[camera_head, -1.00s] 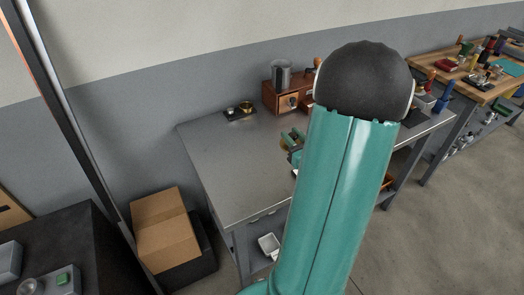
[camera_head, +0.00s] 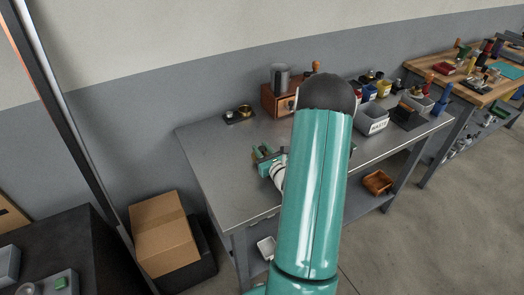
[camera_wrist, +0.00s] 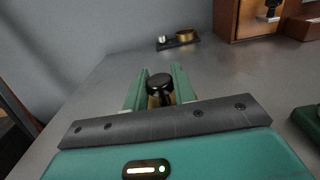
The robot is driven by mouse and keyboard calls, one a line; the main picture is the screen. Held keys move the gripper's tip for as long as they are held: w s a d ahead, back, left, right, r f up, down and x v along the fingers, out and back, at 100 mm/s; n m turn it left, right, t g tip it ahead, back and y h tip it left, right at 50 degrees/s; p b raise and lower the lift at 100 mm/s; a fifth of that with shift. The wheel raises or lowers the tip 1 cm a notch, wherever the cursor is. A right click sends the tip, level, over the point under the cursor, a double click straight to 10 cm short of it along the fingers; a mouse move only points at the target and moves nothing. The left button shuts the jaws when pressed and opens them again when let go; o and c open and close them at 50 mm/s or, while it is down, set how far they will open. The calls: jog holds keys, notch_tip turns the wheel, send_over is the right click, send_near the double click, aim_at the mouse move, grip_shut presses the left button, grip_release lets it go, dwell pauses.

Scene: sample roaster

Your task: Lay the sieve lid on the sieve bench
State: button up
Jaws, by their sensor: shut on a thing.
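In the wrist view, my gripper (camera_wrist: 160,72) is shut on the black knob of the sieve lid (camera_wrist: 160,82). A little brass colour shows below the knob; the rest of the lid is hidden behind the gripper body. The sieve bench, a grey metal table (camera_head: 215,160), spreads below and around the gripper, and its top shows in the wrist view (camera_wrist: 88,100). In the head view my gripper (camera_head: 262,152) is over the left part of the bench, and the lid cannot be made out. I cannot tell whether the lid touches the bench top.
A black tray with brass pieces (camera_head: 240,114) lies at the bench's back left. A wooden drawer box (camera_head: 279,100) stands right of it. A grey bin (camera_head: 371,120) and several containers fill the right. A green object (camera_wrist: 308,122) is at the wrist view's right edge. The left top is bare.

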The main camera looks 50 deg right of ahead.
jog(key=shift+f, duration=0.25)
jog(key=shift+f, duration=0.3)
jog(key=shift+f, duration=0.25)
jog(key=o, duration=1)
jog(key=shift+f, duration=0.1)
jog(key=shift+r, duration=0.45)
jog(key=v, duration=1.2)
jog(key=shift+r, duration=0.35)
